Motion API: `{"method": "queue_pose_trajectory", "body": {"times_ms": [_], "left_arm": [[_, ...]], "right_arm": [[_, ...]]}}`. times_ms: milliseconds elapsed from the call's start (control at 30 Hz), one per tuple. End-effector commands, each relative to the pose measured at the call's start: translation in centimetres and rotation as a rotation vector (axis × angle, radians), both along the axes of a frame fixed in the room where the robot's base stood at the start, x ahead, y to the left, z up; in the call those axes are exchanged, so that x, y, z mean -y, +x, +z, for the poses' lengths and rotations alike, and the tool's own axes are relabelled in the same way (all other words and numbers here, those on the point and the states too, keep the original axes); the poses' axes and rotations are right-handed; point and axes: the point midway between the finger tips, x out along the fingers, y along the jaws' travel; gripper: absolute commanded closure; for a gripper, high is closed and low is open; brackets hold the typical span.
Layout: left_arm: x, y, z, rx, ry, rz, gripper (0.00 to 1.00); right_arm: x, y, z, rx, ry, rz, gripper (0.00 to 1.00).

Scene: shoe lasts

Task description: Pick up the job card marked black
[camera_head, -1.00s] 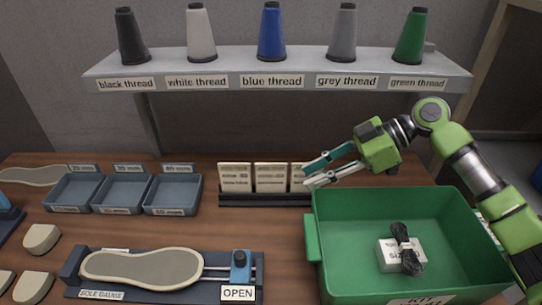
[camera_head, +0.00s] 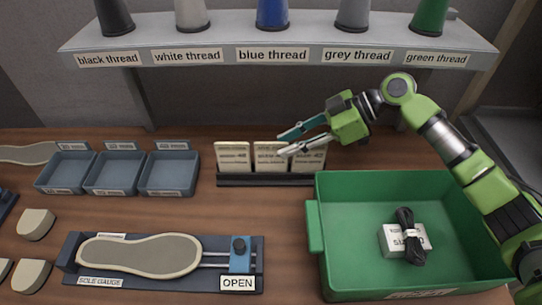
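Three cream job cards stand upright in a dark card rack (camera_head: 265,181) at the back of the table. The left card (camera_head: 233,157) is fully in view, and the middle card (camera_head: 266,160) is partly behind a fingertip. The right card (camera_head: 308,160) is partly covered by my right gripper. Their small print is too blurred to tell which one is marked black. My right gripper (camera_head: 284,145) is open and empty, with its fingertips in front of the middle and right cards; I cannot tell whether they touch. My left gripper is not in view.
A green bin (camera_head: 313,225) holding a white box with black cord (camera_head: 405,238) stands at the right. Blue-grey trays (camera_head: 117,174), a sole gauge (camera_head: 160,262) and shoe lasts (camera_head: 35,223) are to the left. A thread shelf (camera_head: 275,47) runs above.

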Motion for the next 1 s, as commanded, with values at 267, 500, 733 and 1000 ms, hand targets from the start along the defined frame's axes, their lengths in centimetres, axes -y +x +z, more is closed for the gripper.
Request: {"method": "queue_pose_trajectory", "body": {"times_ms": [267, 500, 733, 1000], "left_arm": [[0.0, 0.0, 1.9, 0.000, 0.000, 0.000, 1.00], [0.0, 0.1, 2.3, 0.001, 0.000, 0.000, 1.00], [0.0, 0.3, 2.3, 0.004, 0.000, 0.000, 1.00], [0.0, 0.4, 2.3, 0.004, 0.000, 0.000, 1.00]], "right_arm": [[-2.7, -0.2, -1.3, -0.003, 0.000, 0.001, 0.75], [-4.5, -0.1, -3.0, -0.001, 0.001, -0.001, 0.75], [-4.5, -0.1, -3.1, -0.001, 0.001, -0.001, 0.80], [-4.5, -0.1, -3.1, -0.001, 0.001, -0.001, 1.00]]}}
